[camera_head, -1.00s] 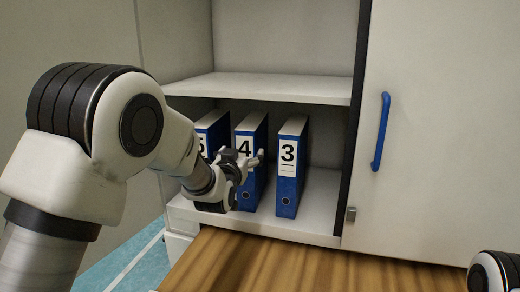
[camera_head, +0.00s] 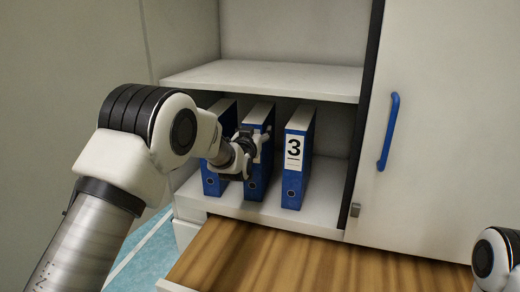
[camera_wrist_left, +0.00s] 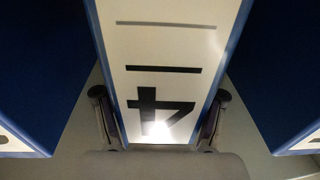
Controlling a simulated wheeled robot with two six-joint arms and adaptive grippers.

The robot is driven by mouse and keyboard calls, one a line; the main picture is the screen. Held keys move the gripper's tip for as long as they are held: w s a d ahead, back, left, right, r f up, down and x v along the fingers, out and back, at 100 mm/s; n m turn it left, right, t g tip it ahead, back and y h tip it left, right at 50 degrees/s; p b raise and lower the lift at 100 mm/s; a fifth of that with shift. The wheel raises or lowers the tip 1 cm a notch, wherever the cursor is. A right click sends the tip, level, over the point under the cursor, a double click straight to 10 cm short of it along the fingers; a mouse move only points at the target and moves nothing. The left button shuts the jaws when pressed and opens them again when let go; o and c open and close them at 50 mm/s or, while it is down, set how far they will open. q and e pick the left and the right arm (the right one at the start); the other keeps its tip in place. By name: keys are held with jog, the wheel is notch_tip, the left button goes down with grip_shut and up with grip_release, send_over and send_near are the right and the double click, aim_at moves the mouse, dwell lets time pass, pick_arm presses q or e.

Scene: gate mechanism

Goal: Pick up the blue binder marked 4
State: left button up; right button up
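The blue binder marked 4 (camera_head: 255,181) stands upright in the lower shelf compartment, between two other blue binders. My left gripper (camera_head: 256,147) is at its front and hides its label in the head view. In the left wrist view, the white label with the 4 (camera_wrist_left: 165,85) fills the middle. The fingers of my left gripper (camera_wrist_left: 160,118) are open on either side of the spine, very close to it. Contact is not clear. For my right arm, only a small part shows at the lower right edge; its gripper is out of view.
Blue binder 3 (camera_head: 294,170) stands to the right and another blue binder (camera_head: 214,183) to the left, with narrow gaps. The upper shelf board (camera_head: 270,82) is above. A cabinet door with a blue handle (camera_head: 388,131) is on the right. A wooden surface (camera_head: 300,262) lies in front.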

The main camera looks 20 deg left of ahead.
pick_arm(q)
grip_shut()
jog(key=shift+w, duration=0.15)
